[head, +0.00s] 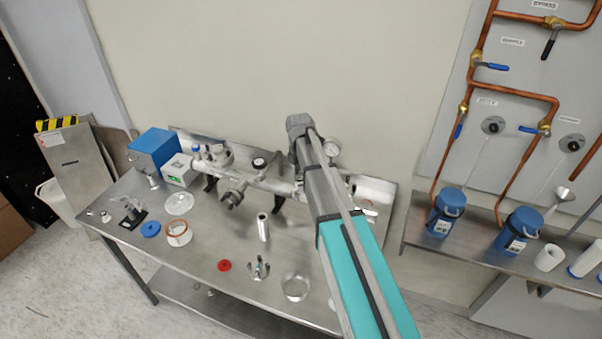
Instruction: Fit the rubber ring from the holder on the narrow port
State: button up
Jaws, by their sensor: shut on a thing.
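A steel vacuum pipe assembly (262,183) runs along the back of the metal bench. A short flanged port (230,200) points forward from its left part. I cannot tell whether this is the narrow port, as my arm covers the assembly's right part. A small metal fixture on a black base (131,214) stands at the bench's left end and may be the holder. I cannot make out the rubber ring on it or elsewhere. My arm reaches over the bench from the lower right. My gripper is hidden behind the arm, so what it holds does not show.
On the bench (190,258) lie a blue ring (150,229), a copper-edged ring (178,233), a red cap (225,265), an upright metal cylinder (263,227), a clamp (259,268) and a clear ring (295,287). A blue box (154,150) stands back left.

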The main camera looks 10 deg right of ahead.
jog(key=shift+f+b, duration=0.5)
jog(key=shift+f, duration=0.05)
dwell(0.7)
jog(key=o, duration=0.8)
jog(key=shift+r, duration=0.25)
